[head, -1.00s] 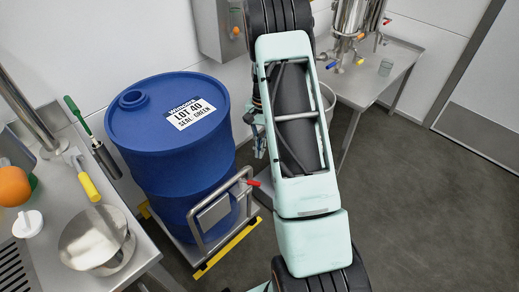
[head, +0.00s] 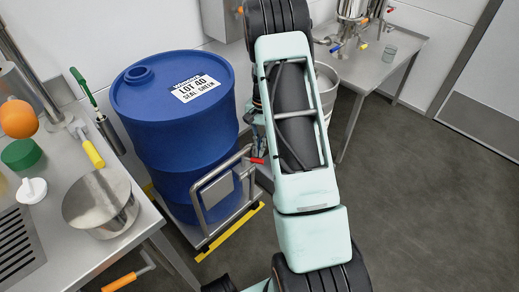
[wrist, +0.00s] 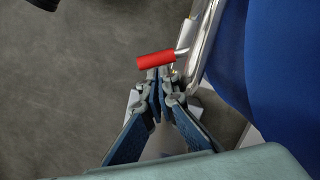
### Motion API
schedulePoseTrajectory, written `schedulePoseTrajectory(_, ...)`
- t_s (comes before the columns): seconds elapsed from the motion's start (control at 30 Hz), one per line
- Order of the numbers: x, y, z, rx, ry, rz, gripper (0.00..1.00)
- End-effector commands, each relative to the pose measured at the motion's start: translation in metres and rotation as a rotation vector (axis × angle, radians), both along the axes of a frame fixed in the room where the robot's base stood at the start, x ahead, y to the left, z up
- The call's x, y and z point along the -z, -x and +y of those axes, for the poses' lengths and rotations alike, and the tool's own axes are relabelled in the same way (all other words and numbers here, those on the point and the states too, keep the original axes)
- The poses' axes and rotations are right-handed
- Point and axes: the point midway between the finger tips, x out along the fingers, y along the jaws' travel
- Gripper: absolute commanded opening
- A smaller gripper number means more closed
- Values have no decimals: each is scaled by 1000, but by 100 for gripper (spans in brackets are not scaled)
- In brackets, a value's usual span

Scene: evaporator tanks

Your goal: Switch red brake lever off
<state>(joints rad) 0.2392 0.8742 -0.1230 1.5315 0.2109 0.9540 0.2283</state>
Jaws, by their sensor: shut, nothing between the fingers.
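The red brake lever (head: 257,160) sticks out by the upper right corner of the steel cart handle (head: 199,212) beside the blue drum (head: 180,150). In the wrist view the red lever (wrist: 155,59) lies nearly level on a metal stem, beside the shiny handle tube. My gripper (wrist: 159,76) is shut and empty, its fingertips just below the lever in that picture. They look very close to it; I cannot tell whether they touch. In the head view my arm hides most of my gripper.
A steel counter (head: 75,250) with a pot (head: 100,205) is at the left. A steel table (head: 405,55) stands at the back right. The floor at the right is clear.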

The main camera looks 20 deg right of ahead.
Motion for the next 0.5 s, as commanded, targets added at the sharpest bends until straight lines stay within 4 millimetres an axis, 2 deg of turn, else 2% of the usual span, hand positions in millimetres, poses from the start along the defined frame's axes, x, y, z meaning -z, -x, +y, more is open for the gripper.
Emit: schedulePoseTrajectory(0.5,-1,3,1,50,0,-1,0)
